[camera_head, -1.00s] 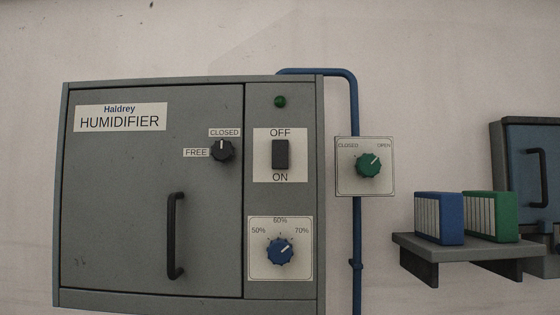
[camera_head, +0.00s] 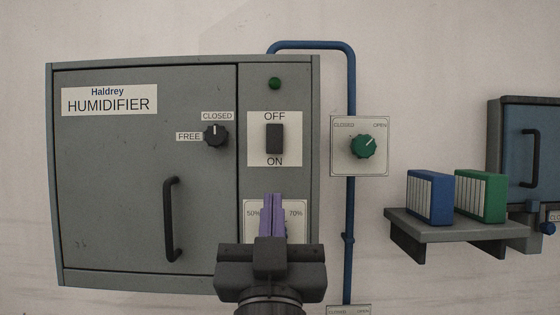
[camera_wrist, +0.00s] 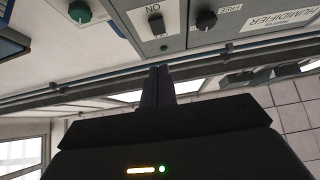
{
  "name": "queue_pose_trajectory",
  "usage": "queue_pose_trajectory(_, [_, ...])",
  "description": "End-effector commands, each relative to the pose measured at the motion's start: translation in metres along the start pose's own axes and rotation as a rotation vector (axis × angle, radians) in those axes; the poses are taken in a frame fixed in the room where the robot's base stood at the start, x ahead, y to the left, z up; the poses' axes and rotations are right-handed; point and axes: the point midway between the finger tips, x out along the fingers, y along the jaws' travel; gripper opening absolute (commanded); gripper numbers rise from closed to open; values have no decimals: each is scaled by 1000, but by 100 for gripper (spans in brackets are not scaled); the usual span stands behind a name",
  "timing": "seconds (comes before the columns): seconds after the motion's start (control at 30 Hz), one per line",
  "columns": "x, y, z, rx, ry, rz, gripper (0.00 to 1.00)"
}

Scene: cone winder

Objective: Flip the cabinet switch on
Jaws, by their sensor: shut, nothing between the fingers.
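The cabinet switch (camera_head: 275,139) is a dark rocker on a white plate marked OFF above and ON below, on the right strip of the grey humidifier cabinet (camera_head: 145,200). A green lamp (camera_head: 275,83) sits above it. I cannot tell which way the rocker is tipped. My gripper (camera_head: 272,200) has purple fingers, shut and empty, pointing up below the switch. In the head view it covers much of the percent dial plate (camera_head: 251,212). In the wrist view my gripper (camera_wrist: 158,70) points toward the cabinet underside, and the switch (camera_wrist: 157,25) shows upside down above the fingertips.
A black FREE/CLOSED knob (camera_head: 216,135) and a door handle (camera_head: 171,220) are left of the switch. A green valve knob (camera_head: 363,146) and a blue pipe (camera_head: 350,210) are to the right. A shelf (camera_head: 445,231) holds a blue binder (camera_head: 430,197) and a green one (camera_head: 481,196).

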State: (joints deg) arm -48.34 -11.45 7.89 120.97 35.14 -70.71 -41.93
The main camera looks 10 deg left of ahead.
Motion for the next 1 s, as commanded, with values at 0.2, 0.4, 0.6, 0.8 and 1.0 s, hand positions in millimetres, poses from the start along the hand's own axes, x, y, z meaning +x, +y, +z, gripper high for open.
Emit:
queue_pose_trajectory(0.2, [11, -1, -1, 0, -2, -2, 0])
queue_pose_trajectory(0.4, [40, -1, -3, -1, -3, -2, 0])
queue_pose_trajectory(0.6, [72, -1, -3, -1, -2, -2, 0])
queue_pose_trajectory(0.8, [101, -1, -3, -1, -3, -2, 0])
queue_pose_trajectory(1.0, [121, -1, 16, -3, -4, -3, 0])
